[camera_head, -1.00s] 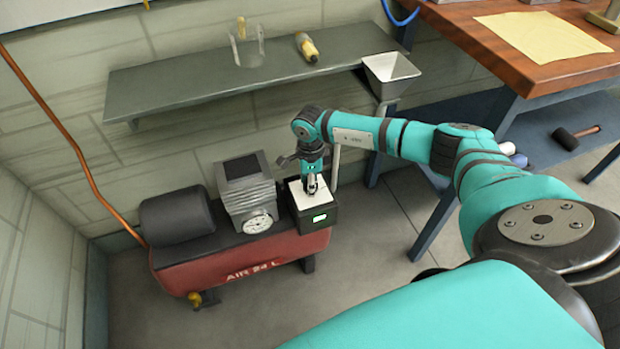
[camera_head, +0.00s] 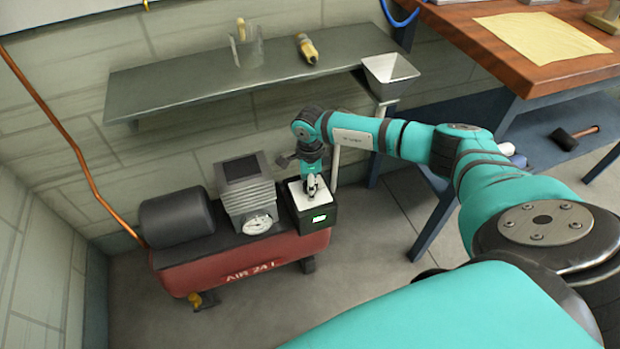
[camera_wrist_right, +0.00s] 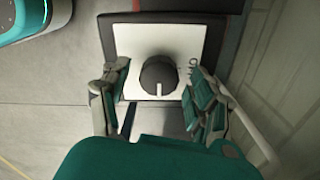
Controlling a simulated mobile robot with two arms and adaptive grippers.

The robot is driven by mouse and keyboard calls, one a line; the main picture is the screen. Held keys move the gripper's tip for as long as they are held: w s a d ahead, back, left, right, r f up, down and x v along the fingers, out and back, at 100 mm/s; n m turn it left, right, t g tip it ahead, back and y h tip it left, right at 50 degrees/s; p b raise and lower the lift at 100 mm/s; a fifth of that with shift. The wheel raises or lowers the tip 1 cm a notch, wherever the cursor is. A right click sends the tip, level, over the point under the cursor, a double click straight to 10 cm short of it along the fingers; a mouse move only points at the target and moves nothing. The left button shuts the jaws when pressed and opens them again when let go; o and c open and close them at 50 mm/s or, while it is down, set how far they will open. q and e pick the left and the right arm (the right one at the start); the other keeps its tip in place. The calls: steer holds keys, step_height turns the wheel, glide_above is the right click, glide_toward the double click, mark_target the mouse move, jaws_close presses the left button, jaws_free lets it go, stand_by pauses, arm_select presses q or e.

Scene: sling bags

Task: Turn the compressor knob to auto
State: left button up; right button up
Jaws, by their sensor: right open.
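The red air compressor (camera_head: 240,262) stands on the floor by the wall. In the right wrist view the black knob (camera_wrist_right: 158,76) sits on the white plate (camera_wrist_right: 140,45), with a white pointer line toward the bottom of the picture. Part of a printed label shows right of the knob; I cannot read it fully. My right gripper (camera_head: 312,186) is over the box. In the wrist view its open fingers (camera_wrist_right: 160,98) stand either side of the knob, apart from it. My left gripper is not in view.
A dark shelf (camera_head: 200,88) with a yellow-handled tool (camera_head: 306,47) hangs on the wall above the compressor. A grey hopper (camera_head: 390,72) is at its right end.

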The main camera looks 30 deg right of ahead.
steer(key=shift+r, duration=0.15)
step_height(320, 180, up, 12)
stand_by(0.3)
stand_by(0.4)
